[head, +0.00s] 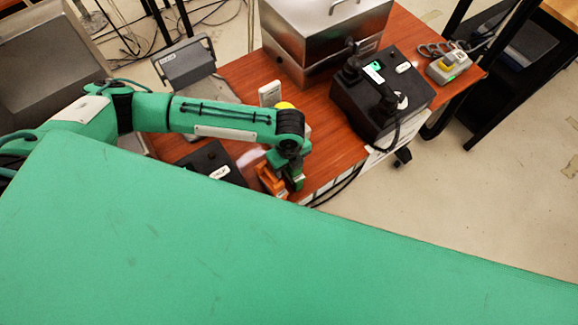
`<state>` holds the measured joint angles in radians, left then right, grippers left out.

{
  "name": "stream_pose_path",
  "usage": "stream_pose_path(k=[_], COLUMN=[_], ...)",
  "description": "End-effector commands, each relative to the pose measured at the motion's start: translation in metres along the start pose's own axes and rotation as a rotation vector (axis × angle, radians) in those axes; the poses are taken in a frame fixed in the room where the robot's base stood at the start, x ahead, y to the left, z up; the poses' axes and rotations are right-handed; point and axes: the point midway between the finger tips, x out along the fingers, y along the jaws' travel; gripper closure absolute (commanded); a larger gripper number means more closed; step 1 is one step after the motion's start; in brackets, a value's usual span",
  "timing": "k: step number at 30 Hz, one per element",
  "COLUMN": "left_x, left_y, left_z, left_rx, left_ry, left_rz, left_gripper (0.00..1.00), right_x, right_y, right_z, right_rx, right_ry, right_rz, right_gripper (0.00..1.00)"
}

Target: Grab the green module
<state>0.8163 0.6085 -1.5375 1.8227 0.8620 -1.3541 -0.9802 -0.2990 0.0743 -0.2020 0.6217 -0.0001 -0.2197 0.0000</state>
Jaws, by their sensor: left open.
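My left arm comes in from the left over the red-brown table (236,75). My left gripper (281,184) points down near the table's front edge, with orange and dark green parts at its end. It is open; its fingertips are small and partly hidden. I cannot tell whether one of the green parts there is a separate green module. A small bright green piece (374,69) shows on top of a black box (385,93), well right of and behind the gripper. My right gripper is not in view.
A metal case (325,45) stands at the back of the table. A dark device (213,164) lies left of the gripper. A yellow round thing (284,105) and a white upright piece (269,94) stand behind the wrist. A grey control box (448,68) is far right. Cables hang at the front edge.

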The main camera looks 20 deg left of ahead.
Motion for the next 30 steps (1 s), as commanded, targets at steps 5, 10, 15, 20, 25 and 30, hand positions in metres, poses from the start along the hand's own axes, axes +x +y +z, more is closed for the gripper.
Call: stream_pose_path(k=[5,10,15,20,25,30], left_x=[0.0,0.0,-0.001,-0.001,-0.007,-0.026], left_y=[0.0,0.0,-0.001,-0.001,-0.001,-0.001], left_z=[0.0,0.0,0.0,0.0,0.0,0.0], left_rx=[0.0,0.0,0.0,0.0,0.0,0.0], left_ry=[0.0,0.0,0.0,0.0,0.001,0.0], left_rz=[0.0,0.0,-0.001,-0.001,-0.003,-0.005], left_gripper=[0.46,0.79,1.0,1.0,1.0,1.0], right_x=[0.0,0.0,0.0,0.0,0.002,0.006], right_y=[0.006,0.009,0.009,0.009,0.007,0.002], right_z=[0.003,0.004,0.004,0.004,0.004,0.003], right_rx=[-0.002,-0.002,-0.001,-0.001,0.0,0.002], right_ry=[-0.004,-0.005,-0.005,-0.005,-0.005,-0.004], right_rz=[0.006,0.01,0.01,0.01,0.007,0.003], right_gripper=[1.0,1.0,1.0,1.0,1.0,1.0])
